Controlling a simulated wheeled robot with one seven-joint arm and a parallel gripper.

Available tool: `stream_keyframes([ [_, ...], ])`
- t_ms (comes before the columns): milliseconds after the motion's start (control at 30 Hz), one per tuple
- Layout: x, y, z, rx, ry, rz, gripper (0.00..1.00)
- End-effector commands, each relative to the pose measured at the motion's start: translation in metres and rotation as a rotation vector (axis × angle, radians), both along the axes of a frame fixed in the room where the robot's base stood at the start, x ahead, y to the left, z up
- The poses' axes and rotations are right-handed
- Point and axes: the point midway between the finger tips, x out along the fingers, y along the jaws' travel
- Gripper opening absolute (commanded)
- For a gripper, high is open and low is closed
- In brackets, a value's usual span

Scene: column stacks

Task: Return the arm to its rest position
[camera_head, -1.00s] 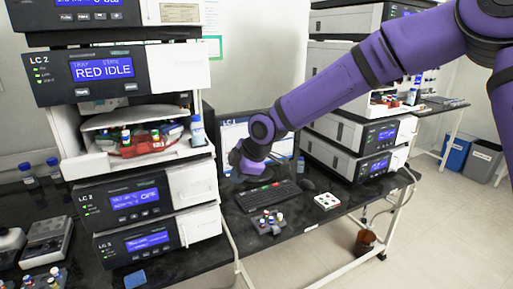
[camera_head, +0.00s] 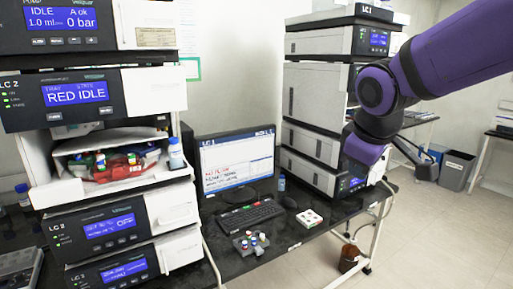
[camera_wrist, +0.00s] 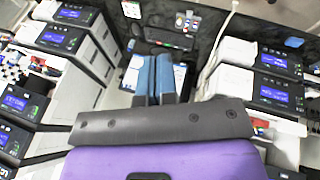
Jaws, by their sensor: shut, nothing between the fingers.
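My gripper (camera_wrist: 154,62) shows in the wrist view as two blue fingers side by side, shut with nothing between them. Below them are the grey palm bar and purple wrist of my arm. In the head view my purple arm reaches in from the upper right and bends down in front of the right-hand instrument stack (camera_head: 316,100). The fingers cannot be made out clearly there. The arm covers part of that stack's right side.
The left instrument stack (camera_head: 108,96) has an open tray (camera_head: 58,193) of vials. A monitor (camera_head: 236,165), keyboard (camera_head: 251,215), small vial rack (camera_head: 250,244) and white-and-red box (camera_head: 309,218) sit on the black bench. Bins (camera_head: 456,171) stand on open floor at right.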

Motion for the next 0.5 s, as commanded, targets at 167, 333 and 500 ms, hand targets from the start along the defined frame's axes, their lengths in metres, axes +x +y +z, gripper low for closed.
stream_keyframes([
  [167, -0.049, -0.041, 0.017, 0.084, -0.030, -0.221, 0.00],
  [333, -0.096, -0.073, 0.023, 0.194, -0.049, -0.420, 0.00],
  [500, -0.137, -0.093, 0.021, 0.306, -0.058, -0.579, 0.00],
])
